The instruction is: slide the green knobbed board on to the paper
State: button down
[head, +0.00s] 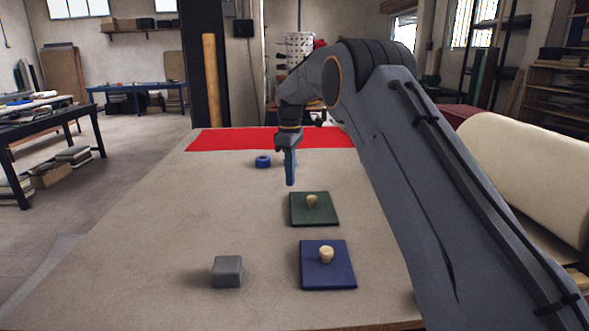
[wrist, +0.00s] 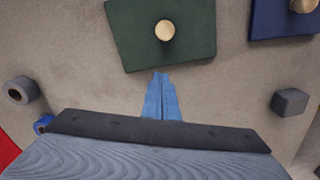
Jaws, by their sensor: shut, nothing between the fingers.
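The green board (head: 325,215) with a pale round knob (head: 312,201) lies flat on the table, in the middle of the head view. It fills the top of the wrist view (wrist: 190,50). The red sheet (head: 225,139), which looks like the paper, lies across the far end of the table; a corner shows at the lower left of the wrist view (wrist: 6,150). The board is apart from it, on the near side. My gripper (head: 290,183) is shut and empty, pointing down. Its blue fingertips (wrist: 160,75) show just beside the board's edge; I cannot tell whether they touch.
A blue board (head: 312,275) with a similar knob lies nearer. A grey block (head: 227,271) sits at the near left. A blue ring (head: 263,161) lies near the red sheet, and a grey ring (wrist: 20,90) shows in the wrist view. The table's left side is largely clear.

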aim_at(302, 205)
notch_tip(302, 205, down, 5)
jog(key=shift+s+f+p, duration=0.1)
jog(key=shift+f+p, duration=0.05)
jog(key=shift+p, duration=0.55)
jog(key=d, duration=0.1)
jog(key=s+d+p, duration=0.1)
jog(key=d, duration=0.1)
jog(key=shift+f+p, duration=0.1)
jog(key=shift+p, duration=0.2)
jog(key=shift+s+d+f, duration=0.1)
jog(key=shift+d+f, duration=0.05)
jog(key=shift+d, duration=0.25)
